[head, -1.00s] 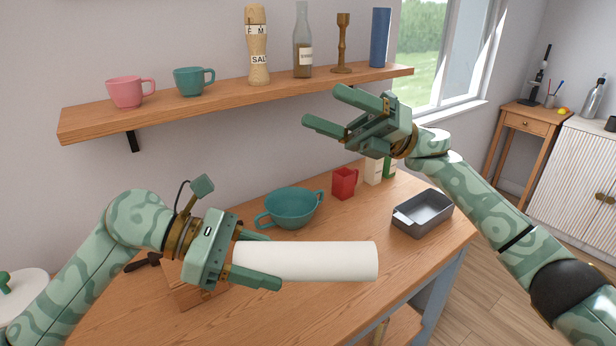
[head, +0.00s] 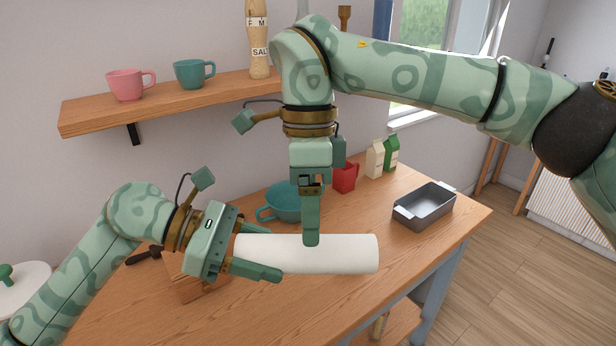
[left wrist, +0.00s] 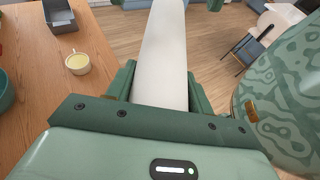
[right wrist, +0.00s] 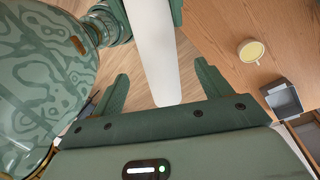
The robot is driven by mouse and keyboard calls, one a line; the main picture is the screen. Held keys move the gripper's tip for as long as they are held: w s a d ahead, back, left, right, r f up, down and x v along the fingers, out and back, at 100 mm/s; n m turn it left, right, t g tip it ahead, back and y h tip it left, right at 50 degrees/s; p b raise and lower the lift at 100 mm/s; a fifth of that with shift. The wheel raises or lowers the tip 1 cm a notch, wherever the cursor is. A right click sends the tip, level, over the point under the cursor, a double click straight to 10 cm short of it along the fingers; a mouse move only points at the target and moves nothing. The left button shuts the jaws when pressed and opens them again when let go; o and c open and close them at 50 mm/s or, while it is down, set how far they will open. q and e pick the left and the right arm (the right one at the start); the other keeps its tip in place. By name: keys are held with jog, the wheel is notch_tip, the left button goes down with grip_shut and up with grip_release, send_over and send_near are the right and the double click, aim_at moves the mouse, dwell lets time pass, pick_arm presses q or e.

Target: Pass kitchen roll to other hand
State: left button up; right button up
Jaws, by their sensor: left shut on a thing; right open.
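The kitchen roll (head: 350,254) is a plain white cylinder held level above the table. My left gripper (head: 272,256) is shut on its left end, and the roll runs away between its fingers in the left wrist view (left wrist: 163,50). My right gripper (head: 311,232) points down over the roll's middle. One finger overlaps the roll in the head view; the other is hidden. In the right wrist view the roll (right wrist: 152,45) lies between the two open fingers, with gaps on both sides.
A wall shelf (head: 170,103) holds mugs at the back.

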aim_at(306, 254)
jog(key=f, duration=0.4)
jog(key=s+f, duration=0.1)
jog(key=f, duration=0.2)
jog(key=shift+s, duration=0.1)
jog(key=shift+c, duration=0.4)
jog(key=c, duration=1)
pick_arm(q)
jog(key=o, duration=1.1)
jog(key=shift+c, duration=0.2)
